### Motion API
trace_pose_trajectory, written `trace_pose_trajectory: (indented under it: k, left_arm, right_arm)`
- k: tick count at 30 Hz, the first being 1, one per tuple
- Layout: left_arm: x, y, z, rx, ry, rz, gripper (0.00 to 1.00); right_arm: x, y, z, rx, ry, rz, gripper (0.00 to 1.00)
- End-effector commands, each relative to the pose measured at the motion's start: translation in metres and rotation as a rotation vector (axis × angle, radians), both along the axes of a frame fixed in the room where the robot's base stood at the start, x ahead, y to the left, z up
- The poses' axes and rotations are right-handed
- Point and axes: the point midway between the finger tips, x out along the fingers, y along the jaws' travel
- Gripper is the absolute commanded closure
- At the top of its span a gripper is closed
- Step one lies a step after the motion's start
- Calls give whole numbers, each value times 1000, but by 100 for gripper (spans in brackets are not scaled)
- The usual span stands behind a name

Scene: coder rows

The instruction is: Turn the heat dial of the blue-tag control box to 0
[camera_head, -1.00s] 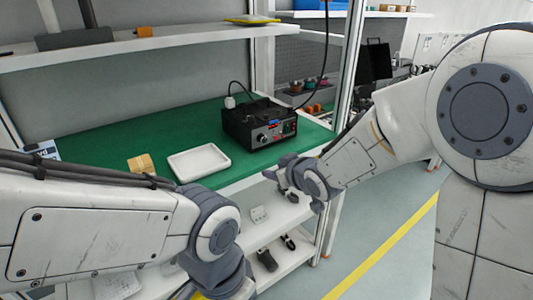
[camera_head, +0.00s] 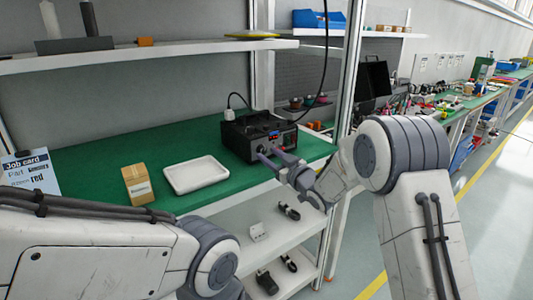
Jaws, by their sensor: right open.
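The black control box (camera_head: 240,137) sits on the green bench mat, towards its right end. A small blue tag (camera_head: 274,133) shows on its front. My right gripper (camera_head: 270,156) is open in front of the box and covers part of its front face. The dial is not clear behind the gripper, and I cannot tell whether the fingers touch it. My left arm comes in at the lower left; its gripper is out of the picture.
A white tray (camera_head: 196,175) and a small tan box (camera_head: 138,186) stand left of the control box. A job card (camera_head: 30,174) stands at the far left. A white shelf (camera_head: 150,54) runs above the green mat (camera_head: 95,160). A cable rises behind the box.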

Motion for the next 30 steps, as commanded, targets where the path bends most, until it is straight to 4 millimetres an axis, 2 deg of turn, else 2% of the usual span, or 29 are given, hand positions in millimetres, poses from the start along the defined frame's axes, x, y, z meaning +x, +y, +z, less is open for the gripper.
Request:
trace_pose_trajectory:
  k: [6, 15, 16, 19, 20, 30]
  left_arm:
    - [0, 0, 2, 0, 0, 0, 100]
    - [0, 0, 2, 0, 0, 0, 100]
    - [0, 0, 2, 0, 0, 0, 100]
    - [0, 0, 2, 0, 0, 0, 100]
    - [0, 0, 2, 0, 0, 0, 100]
    - [0, 0, -6, 0, 0, 0, 100]
  right_arm:
    - [17, 11, 0, -1, 1, 0, 51]
    - [19, 12, 0, 0, 1, -1, 51]
    - [19, 12, 0, 0, 1, -1, 55]
    - [19, 12, 0, 0, 1, -1, 93]
    - [19, 12, 0, 0, 1, -1, 100]
    - [19, 12, -2, -29, -20, -1, 100]
